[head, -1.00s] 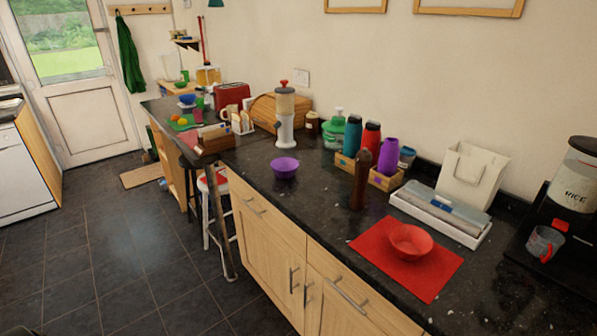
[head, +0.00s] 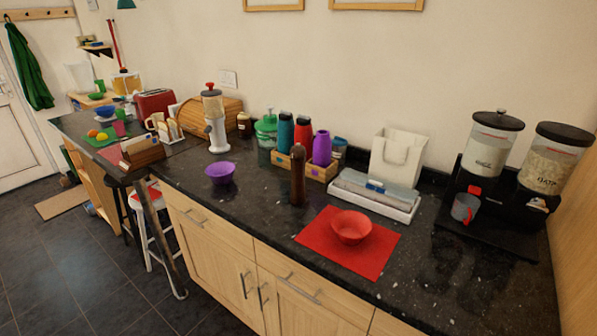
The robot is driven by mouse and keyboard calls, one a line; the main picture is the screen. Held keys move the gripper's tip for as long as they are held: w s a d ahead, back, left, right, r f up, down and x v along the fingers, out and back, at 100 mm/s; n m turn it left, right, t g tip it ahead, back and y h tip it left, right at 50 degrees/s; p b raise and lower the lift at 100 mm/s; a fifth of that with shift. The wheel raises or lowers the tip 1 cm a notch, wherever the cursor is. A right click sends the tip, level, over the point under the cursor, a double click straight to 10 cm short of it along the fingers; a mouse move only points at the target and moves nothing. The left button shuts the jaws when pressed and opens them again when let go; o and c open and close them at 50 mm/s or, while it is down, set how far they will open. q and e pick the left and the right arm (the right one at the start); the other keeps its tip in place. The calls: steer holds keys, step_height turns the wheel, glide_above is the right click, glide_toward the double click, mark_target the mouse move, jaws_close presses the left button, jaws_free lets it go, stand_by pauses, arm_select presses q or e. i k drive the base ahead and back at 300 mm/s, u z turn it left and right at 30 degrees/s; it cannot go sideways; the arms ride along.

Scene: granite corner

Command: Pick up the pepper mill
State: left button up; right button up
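The pepper mill (head: 297,176) is a tall, slim, dark brown turned shape. It stands upright on the dark granite counter (head: 262,221), left of the red mat and in front of the wooden crate of bottles. Nothing covers it in the head view. Neither of my grippers shows in the view.
A red bowl (head: 351,227) sits on a red mat (head: 318,255) right of the mill. A purple bowl (head: 220,173) stands to its left. Behind are a wooden crate (head: 319,172) with bottles and a white tray (head: 402,211). Cereal dispensers (head: 491,150) stand at the right.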

mark_target(297, 193)
steer(key=u, duration=1.25)
steer(key=k, duration=0.95)
steer(key=z, duration=1.8)
steer(key=i, duration=0.5)
steer(key=z, duration=0.1)
